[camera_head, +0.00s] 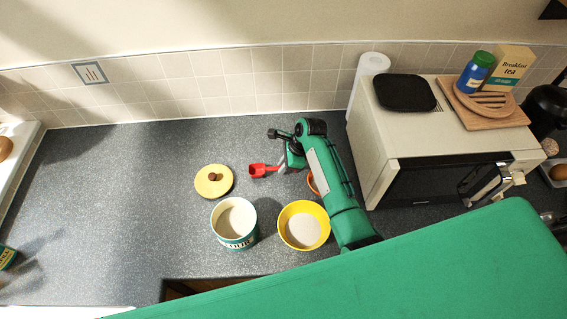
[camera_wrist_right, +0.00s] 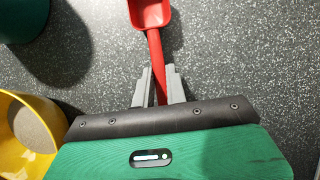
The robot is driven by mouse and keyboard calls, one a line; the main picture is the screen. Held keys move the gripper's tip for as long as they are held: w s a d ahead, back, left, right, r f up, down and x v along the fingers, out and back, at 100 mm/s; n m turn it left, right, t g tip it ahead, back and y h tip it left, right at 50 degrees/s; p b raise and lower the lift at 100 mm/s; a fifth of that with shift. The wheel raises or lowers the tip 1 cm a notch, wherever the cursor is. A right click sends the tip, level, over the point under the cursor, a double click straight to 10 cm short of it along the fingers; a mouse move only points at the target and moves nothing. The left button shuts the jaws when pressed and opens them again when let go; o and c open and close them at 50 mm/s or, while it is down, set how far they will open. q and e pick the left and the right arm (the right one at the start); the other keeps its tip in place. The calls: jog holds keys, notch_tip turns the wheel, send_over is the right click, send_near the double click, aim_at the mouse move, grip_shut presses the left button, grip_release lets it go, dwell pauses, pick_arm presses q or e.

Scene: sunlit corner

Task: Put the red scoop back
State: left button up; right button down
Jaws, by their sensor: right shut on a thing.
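The red scoop (camera_head: 260,170) is held by its handle in my right gripper (camera_head: 283,166), behind the canister and the bowl. In the right wrist view the scoop (camera_wrist_right: 151,14) points away from the right gripper (camera_wrist_right: 159,75), and the two grey fingers are closed on its handle. The canister (camera_head: 228,242) stands open with pale powder inside. Its yellow lid (camera_head: 204,187) with a brown knob lies on the counter behind it. A yellow bowl (camera_head: 287,237) with pale powder stands right of the canister. My left gripper is not in view.
A microwave (camera_head: 420,145) stands at the right, with a black tray and boards on top. An orange item (camera_head: 312,184) is partly hidden by my right arm. The counter (camera_head: 120,200) left of the lid is clear.

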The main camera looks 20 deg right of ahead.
jog(key=shift+f, duration=0.2)
jog(key=c, duration=1.4)
grip_release()
jog(key=shift+c, duration=0.2)
jog(key=b+v, duration=0.4)
jog(key=v, duration=0.8)
